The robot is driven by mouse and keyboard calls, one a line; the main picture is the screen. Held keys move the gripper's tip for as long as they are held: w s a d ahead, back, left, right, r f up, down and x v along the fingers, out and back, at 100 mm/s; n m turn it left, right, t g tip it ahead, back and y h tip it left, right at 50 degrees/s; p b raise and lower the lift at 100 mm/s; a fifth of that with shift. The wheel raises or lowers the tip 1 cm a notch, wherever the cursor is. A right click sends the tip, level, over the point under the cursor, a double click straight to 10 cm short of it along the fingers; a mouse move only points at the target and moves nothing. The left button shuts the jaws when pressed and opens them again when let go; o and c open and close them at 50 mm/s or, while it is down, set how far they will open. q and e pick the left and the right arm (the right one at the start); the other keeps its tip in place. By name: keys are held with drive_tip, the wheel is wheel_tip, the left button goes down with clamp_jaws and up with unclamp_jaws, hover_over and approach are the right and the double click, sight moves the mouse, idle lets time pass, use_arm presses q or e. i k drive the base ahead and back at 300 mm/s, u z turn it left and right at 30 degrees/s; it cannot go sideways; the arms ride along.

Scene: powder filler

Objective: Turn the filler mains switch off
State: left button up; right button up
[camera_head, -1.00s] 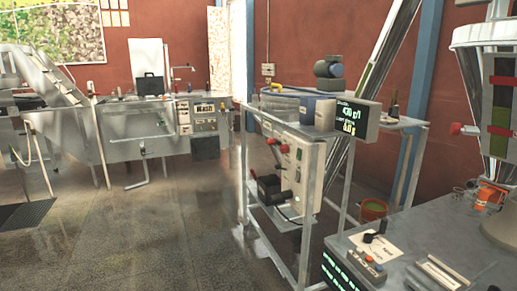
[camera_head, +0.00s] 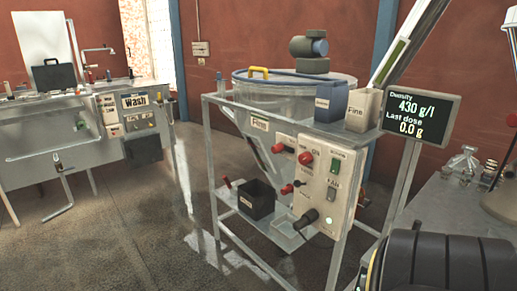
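A metal stand holds a wide clear hopper (camera_head: 290,95) with a plate marked Fine. On its front is a pale control panel (camera_head: 318,190) with a red knob (camera_head: 305,157) near small lettering that looks like ON, a green rocker switch (camera_head: 336,167), a dark switch (camera_head: 332,194) marked FAN and a black knob (camera_head: 308,218). Neither gripper is in view.
A display (camera_head: 422,115) reads density 430 g/l, last dose 0.0 g. A black bin (camera_head: 256,199) sits on the stand's lower shelf. A wash station (camera_head: 75,140) stands at the left. A grey bench (camera_head: 450,195) is at the right. Floor is open at left-front.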

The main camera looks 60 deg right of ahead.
sight(305, 158)
drive_tip(key=i, duration=1.6)
drive_tip(key=z, duration=1.7)
